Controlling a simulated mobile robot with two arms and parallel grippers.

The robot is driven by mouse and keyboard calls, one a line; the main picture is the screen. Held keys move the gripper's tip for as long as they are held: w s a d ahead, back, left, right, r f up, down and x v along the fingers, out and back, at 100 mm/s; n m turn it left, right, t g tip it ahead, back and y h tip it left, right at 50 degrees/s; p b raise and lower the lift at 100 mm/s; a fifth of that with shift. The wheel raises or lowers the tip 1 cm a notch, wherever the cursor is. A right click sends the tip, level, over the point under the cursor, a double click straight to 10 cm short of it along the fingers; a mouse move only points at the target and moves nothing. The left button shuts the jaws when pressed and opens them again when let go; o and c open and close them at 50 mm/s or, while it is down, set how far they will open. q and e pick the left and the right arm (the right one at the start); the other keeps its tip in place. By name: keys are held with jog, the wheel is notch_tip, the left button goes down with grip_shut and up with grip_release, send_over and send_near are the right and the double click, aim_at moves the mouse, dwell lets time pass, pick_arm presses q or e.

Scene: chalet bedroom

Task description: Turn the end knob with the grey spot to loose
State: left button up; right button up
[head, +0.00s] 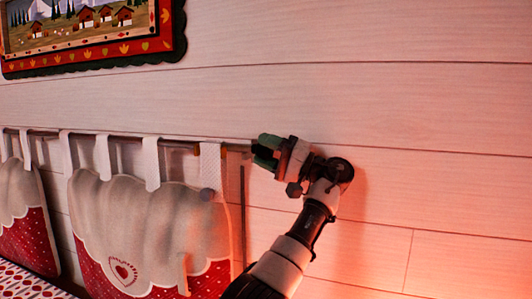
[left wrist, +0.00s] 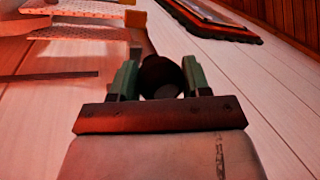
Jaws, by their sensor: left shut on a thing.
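My left gripper (head: 265,152), with green fingers, is at the right end of the rod (head: 180,144) that carries the hanging cushions. In the left wrist view, my left gripper (left wrist: 160,80) is shut on a dark round end knob (left wrist: 160,74), one finger on each side. In the head view the fingers hide this knob. I cannot tell how far the knob is turned. My right gripper is in neither view.
Cream and red cushions (head: 150,220) hang from the rod by white straps, left of my arm. A framed picture (head: 90,30) hangs at upper left. A narrow dark strip (head: 242,200) runs down the wall below the gripper. The plank wall (head: 430,150) to the right is bare.

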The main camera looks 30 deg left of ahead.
pick_arm(q)
jog(key=o, duration=0.9)
jog(key=shift+d, duration=0.1)
jog(key=b+v, duration=0.1)
jog(key=v, duration=0.6)
jog(key=shift+d+f, duration=0.1)
